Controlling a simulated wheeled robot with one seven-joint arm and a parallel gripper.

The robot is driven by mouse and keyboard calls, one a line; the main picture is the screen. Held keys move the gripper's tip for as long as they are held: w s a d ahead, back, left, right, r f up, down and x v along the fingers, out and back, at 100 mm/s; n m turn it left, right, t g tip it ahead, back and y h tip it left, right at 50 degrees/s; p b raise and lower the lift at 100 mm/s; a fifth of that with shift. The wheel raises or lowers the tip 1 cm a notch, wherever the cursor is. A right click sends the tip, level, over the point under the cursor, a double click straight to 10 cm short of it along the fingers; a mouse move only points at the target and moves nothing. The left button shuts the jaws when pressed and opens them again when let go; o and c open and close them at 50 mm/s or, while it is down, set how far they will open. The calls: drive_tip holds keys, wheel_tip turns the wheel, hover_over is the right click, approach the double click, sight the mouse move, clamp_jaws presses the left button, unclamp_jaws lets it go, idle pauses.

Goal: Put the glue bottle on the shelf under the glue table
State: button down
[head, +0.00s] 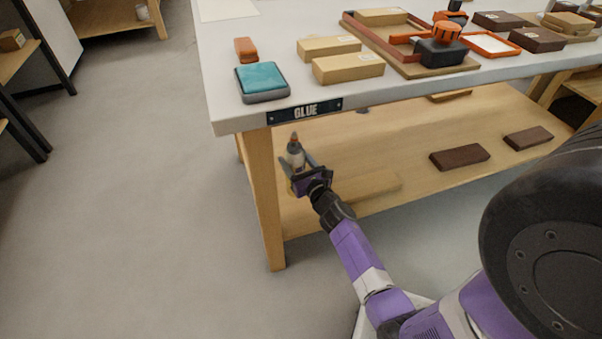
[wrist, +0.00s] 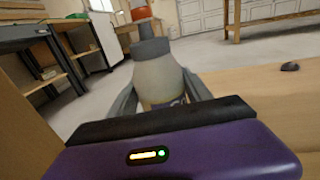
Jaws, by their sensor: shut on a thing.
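The glue bottle (head: 295,155) is small and pale with a dark collar and an orange tip. It is upright between the fingers of my gripper (head: 300,171), which is shut on it. In the wrist view the glue bottle (wrist: 155,72) fills the middle, with a grey finger on each side. The glue table (head: 225,110) carries a GLUE label (head: 305,111) on its front edge. The wooden shelf (head: 380,135) runs under it. The bottle is over the shelf's left part, near the front left leg; I cannot tell whether its base touches the shelf.
The table leg (head: 265,200) stands just left of my gripper. Dark brown blocks (head: 459,157) (head: 528,138) lie on the shelf to the right. A flat wooden board (head: 365,188) lies near my gripper. The tabletop holds a teal-topped box (head: 261,80) and wooden blocks (head: 348,68).

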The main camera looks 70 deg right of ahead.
sight(295, 172)
drive_tip(key=shift+f+b, duration=1.5)
drive_tip(key=shift+f, duration=1.5)
drive_tip(key=shift+c, duration=2.3)
unclamp_jaws()
drive_tip(key=shift+f, duration=0.1)
